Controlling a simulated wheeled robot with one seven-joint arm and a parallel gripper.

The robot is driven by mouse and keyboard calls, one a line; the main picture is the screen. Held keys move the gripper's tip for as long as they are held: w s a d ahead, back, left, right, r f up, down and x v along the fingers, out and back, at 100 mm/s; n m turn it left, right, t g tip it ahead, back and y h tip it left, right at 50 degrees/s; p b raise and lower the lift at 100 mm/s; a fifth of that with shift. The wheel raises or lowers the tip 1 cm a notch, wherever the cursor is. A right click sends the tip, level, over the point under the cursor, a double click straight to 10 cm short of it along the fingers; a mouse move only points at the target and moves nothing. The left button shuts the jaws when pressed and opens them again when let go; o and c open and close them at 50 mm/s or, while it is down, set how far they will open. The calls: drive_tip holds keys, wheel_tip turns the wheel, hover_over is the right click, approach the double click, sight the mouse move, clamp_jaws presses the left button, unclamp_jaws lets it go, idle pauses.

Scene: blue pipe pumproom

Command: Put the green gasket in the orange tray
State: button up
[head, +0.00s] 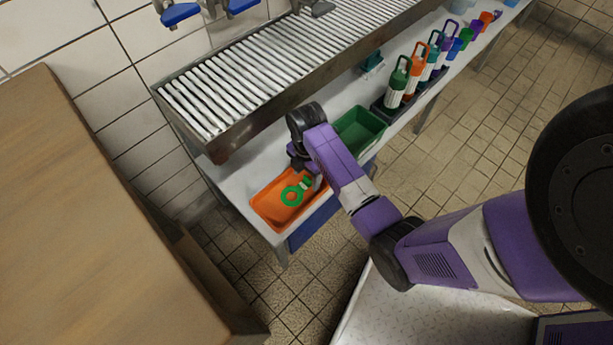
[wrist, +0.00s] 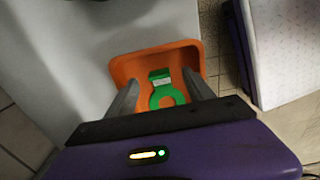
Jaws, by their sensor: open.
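The green gasket (head: 293,195) is a ring with a tab that bears a pale label. It lies inside the orange tray (head: 265,212), at the left end of the shelf under the slatted rack. In the wrist view the gasket (wrist: 166,96) shows between my fingers, within the orange tray (wrist: 140,62). My gripper (wrist: 163,92) is open, with one finger on each side of the gasket and a gap to it. In the head view my arm hides most of the gripper and the tray's right end.
A green tray (head: 360,131) stands right of the orange tray. Several colored bottles (head: 397,85) stand farther along the shelf (head: 235,178). The metal slatted rack (head: 255,75) overhangs behind. A wooden surface (head: 90,230) is at left.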

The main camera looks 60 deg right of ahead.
wheel_tip(320, 180, up, 10)
drive_tip(key=r+p, duration=0.1)
drive_tip(key=p, duration=0.2)
drive_tip(key=s+a+f+m+t+h, duration=0.1)
drive_tip(key=s+a+f+m+t, duration=0.2)
drive_tip(key=a, duration=0.6)
drive_tip(key=s+a+f+m+t, duration=0.1)
drive_tip(key=s+a+m+t, duration=0.25)
drive_tip(key=a, duration=0.55)
drive_tip(key=s+a+r+m+t, duration=0.1)
drive_tip(key=s+r, duration=0.3)
drive_tip(key=r, duration=0.4)
drive_tip(key=s+a+r+m+t, duration=0.1)
drive_tip(key=s+r+m+t, duration=0.3)
drive_tip(key=r, duration=0.4)
drive_tip(key=s+a+r+m+t+y, duration=0.1)
drive_tip(key=s+a+r+m+t, duration=0.1)
drive_tip(key=r, duration=0.6)
drive_tip(key=s+m+t, duration=0.1)
drive_tip(key=s, duration=0.1)
drive_tip(key=shift+s+r, duration=0.3)
drive_tip(key=shift+r, duration=0.05)
drive_tip(key=shift+r, duration=0.1)
wheel_tip(320, 180, up, 13)
drive_tip(key=p, duration=1.3)
